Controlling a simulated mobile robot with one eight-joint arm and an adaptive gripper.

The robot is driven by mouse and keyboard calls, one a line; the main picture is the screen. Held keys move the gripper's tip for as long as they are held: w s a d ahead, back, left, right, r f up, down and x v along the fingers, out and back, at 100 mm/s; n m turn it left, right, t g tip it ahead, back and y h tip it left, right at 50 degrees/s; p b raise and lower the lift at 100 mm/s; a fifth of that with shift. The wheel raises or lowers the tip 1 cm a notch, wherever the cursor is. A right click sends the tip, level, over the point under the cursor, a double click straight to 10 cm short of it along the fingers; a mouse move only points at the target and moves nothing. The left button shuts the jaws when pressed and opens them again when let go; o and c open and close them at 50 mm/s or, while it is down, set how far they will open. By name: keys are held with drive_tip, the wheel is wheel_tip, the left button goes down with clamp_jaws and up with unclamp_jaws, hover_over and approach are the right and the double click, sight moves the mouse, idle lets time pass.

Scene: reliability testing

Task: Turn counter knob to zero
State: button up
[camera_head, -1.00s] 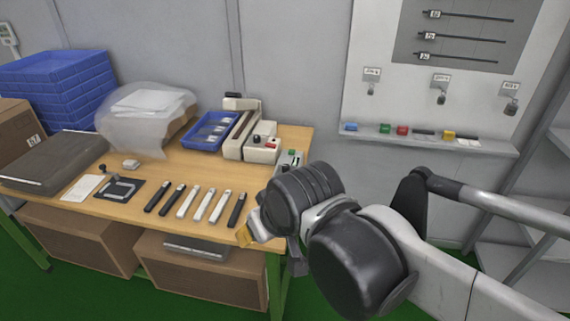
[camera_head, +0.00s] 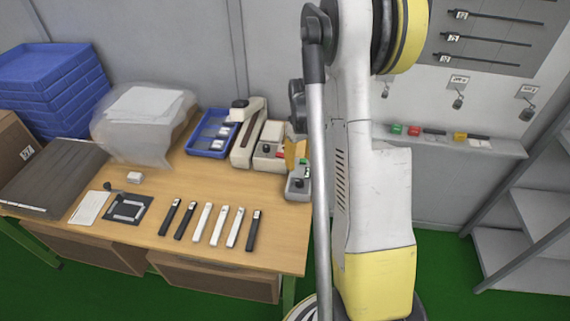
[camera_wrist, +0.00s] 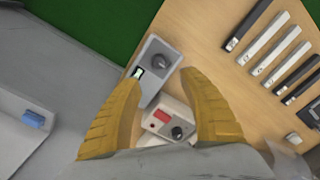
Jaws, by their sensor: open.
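A small grey box with a dark round knob (camera_wrist: 158,63) and a lit green display (camera_wrist: 138,73) stands near the right end of the table; the box also shows in the head view (camera_head: 299,186). Beside it is a white box (camera_head: 268,156) with a red panel and a black knob, seen in the wrist view too (camera_wrist: 161,114). I cannot tell for certain which is the counter, and the display digits are too small to read. My gripper (camera_wrist: 160,78) is open and empty, its yellow fingers pointing down over the grey box. In the head view my arm partly hides it.
Several black and white sticks (camera_head: 207,224) lie in a row on the wooden table (camera_head: 185,180). A blue tray (camera_head: 212,134) and a long white device (camera_head: 246,138) stand behind. A wall shelf (camera_head: 452,143) with coloured items is at the right.

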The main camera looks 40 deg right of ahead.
sight(300, 181)
wheel_tip(300, 181, down, 11)
drive_tip(key=b, duration=0.3)
drive_tip(key=shift+s+d, duration=0.1)
drive_tip(key=shift+c, duration=0.3)
clamp_jaws()
